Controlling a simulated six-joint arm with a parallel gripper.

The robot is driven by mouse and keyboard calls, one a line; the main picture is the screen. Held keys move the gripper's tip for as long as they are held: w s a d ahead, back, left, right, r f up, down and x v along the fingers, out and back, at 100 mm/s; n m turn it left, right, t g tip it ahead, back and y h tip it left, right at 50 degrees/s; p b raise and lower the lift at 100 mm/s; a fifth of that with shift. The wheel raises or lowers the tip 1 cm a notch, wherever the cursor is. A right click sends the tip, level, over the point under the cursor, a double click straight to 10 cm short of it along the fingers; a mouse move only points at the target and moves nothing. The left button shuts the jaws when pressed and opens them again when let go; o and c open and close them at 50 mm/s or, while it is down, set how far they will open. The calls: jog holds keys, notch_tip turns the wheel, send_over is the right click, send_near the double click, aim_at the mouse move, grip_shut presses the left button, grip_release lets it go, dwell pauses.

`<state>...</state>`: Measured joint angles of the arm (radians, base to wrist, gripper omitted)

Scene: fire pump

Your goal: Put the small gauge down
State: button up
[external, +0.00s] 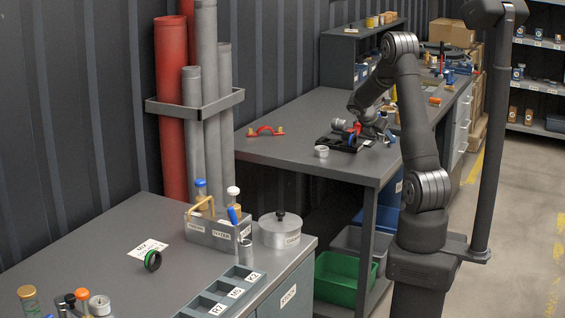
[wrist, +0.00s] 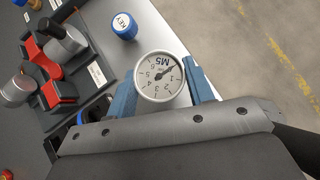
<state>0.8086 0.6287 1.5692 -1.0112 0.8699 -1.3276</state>
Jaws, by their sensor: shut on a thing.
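The small gauge (wrist: 160,77) has a round white dial with black numbers and the mark M5. In the wrist view it sits between the two blue fingers of my gripper (wrist: 162,88), which is shut on it. The dial faces the wrist camera. In the external view my gripper (external: 377,131) is low over the right part of the far grey bench (external: 285,125), next to a black fixture. I cannot make out the gauge there. Whether the gauge touches the bench is hidden.
A black tray with red cradles and metal fittings (wrist: 62,80) lies left of my gripper. A blue knob marked KEY (wrist: 124,25) stands just beyond the gauge. The bench edge is close on the right. A red handle (external: 266,131) lies on the bench's open left part.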

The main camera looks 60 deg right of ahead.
jog(key=w+f, duration=0.2)
jog(key=w, duration=0.1)
jog(key=shift+w+a, duration=0.1)
jog(key=shift+f, duration=1.95)
jog(key=shift+f, duration=0.1)
jog(key=o, duration=1.1)
jog(key=shift+f, duration=0.1)
jog(key=shift+c, duration=0.2)
jog(key=shift+w+a+r, duration=0.15)
jog(key=shift+r, duration=0.2)
jog(key=v, duration=1.1)
jog(key=shift+a+r, duration=0.2)
jog(key=shift+a, duration=0.05)
